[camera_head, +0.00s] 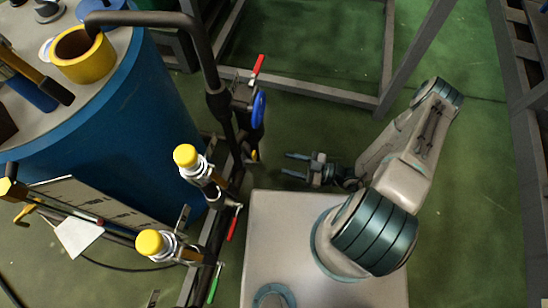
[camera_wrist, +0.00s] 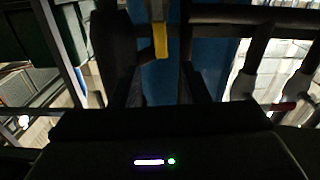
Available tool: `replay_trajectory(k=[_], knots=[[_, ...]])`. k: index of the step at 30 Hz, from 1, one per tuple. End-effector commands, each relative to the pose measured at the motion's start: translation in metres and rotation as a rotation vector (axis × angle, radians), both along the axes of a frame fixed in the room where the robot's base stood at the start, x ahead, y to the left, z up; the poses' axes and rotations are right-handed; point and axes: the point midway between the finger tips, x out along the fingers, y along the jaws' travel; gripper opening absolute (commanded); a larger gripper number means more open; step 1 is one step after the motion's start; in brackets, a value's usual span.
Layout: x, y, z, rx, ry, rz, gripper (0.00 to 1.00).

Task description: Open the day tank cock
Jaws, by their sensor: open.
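My gripper (camera_head: 288,164) is open and empty, with its two fingers pointing left toward the pipework. In the wrist view my gripper (camera_wrist: 157,75) shows as dark fingers on either side of a yellow lever (camera_wrist: 160,40), which hangs down in the picture in front of a blue surface. A small yellow part (camera_head: 254,155) sits low on the pipework, a short gap left of my fingertips. It may be the same lever. No label shows which fitting is the day tank cock. The large blue tank (camera_head: 110,130) stands at the left.
The pipework carries a blue handwheel (camera_head: 258,109), a red lever (camera_head: 257,66), another red lever (camera_head: 233,223) and a green lever (camera_head: 214,284). Two yellow-capped fittings (camera_head: 186,156) (camera_head: 150,242) stand beside the tank. Grey frame bars (camera_head: 330,94) cross behind my gripper. Green floor is clear around it.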

Motion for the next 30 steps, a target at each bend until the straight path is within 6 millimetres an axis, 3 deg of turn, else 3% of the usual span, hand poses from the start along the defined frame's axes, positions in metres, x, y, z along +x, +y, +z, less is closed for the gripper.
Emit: replay_trajectory(k=[3, 9, 26, 30], knots=[[-0.003, -0.019, 0.000, -0.001, 0.001, -0.002, 0.42], [-0.006, -0.033, 0.000, 0.000, 0.001, 0.000, 0.42], [-0.006, -0.034, 0.000, 0.000, 0.001, -0.001, 0.42], [-0.003, -0.036, 0.010, -0.017, -0.043, 0.019, 0.42]])
